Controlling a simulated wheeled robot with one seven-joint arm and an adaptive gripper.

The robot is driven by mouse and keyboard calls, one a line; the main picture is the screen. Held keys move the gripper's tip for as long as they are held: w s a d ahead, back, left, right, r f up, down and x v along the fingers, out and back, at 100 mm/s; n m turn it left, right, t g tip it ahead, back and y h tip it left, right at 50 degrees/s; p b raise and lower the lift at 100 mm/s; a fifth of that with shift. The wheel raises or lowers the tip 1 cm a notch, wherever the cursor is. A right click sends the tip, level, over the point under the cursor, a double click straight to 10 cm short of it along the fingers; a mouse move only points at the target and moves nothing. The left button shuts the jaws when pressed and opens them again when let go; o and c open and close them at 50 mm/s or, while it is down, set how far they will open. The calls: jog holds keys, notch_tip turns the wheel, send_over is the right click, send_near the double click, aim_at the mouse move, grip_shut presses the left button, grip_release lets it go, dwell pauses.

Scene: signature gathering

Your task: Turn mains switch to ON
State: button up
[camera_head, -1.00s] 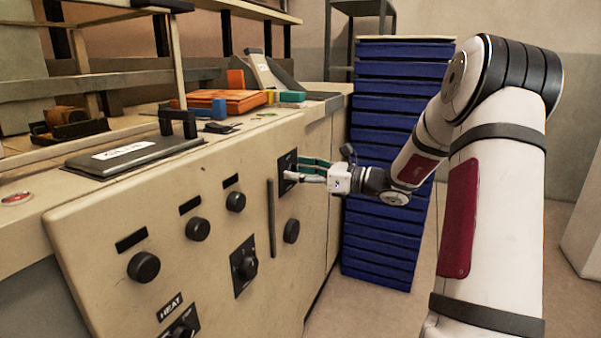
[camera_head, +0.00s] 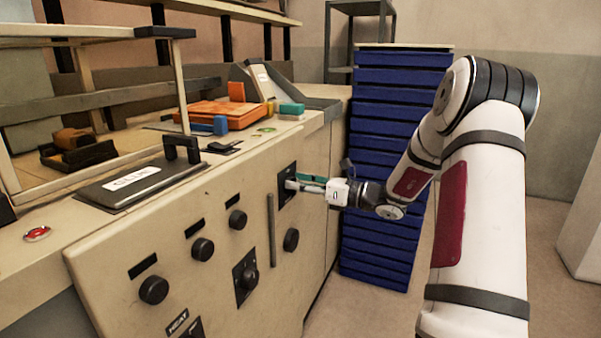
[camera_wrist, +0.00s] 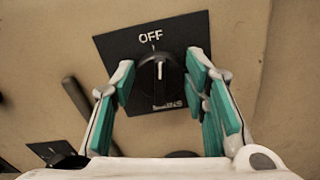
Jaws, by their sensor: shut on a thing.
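The mains switch is a round black knob (camera_wrist: 158,82) on a black square plate (camera_wrist: 112,48), with OFF above it and a partly hidden label below that ends in "INS". Its white pointer line points up toward OFF. In the head view, its plate (camera_head: 288,172) is at the far right end of the beige panel. My gripper (camera_head: 294,185) reaches it from the right. In the wrist view, my gripper's (camera_wrist: 160,66) teal-padded fingers stand on either side of the knob, shut on it. The exact contact is hard to see.
A slim dark handle (camera_head: 271,230) and several other knobs, one of them close by (camera_head: 290,239), are on the same panel (camera_head: 215,290). A stack of blue trays (camera_head: 385,110) stands behind my arm. Open floor (camera_head: 350,315) lies right of the panel.

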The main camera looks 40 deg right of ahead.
jog(key=shift+w+d+f+m+p, duration=0.1)
jog(key=shift+f+m+p, duration=0.05)
jog(key=shift+m+p, duration=2.45)
jog(key=shift+d+f+m+p, duration=0.1)
jog(key=shift+f+m+p, duration=0.1)
jog(key=shift+m+p, duration=2.35)
jog(key=shift+w+d+f+m+p, duration=0.1)
jog(key=shift+f+m+p, duration=0.05)
jog(key=shift+m+p, duration=2.4)
jog(key=o, duration=1.1)
jog(key=v, duration=1.2)
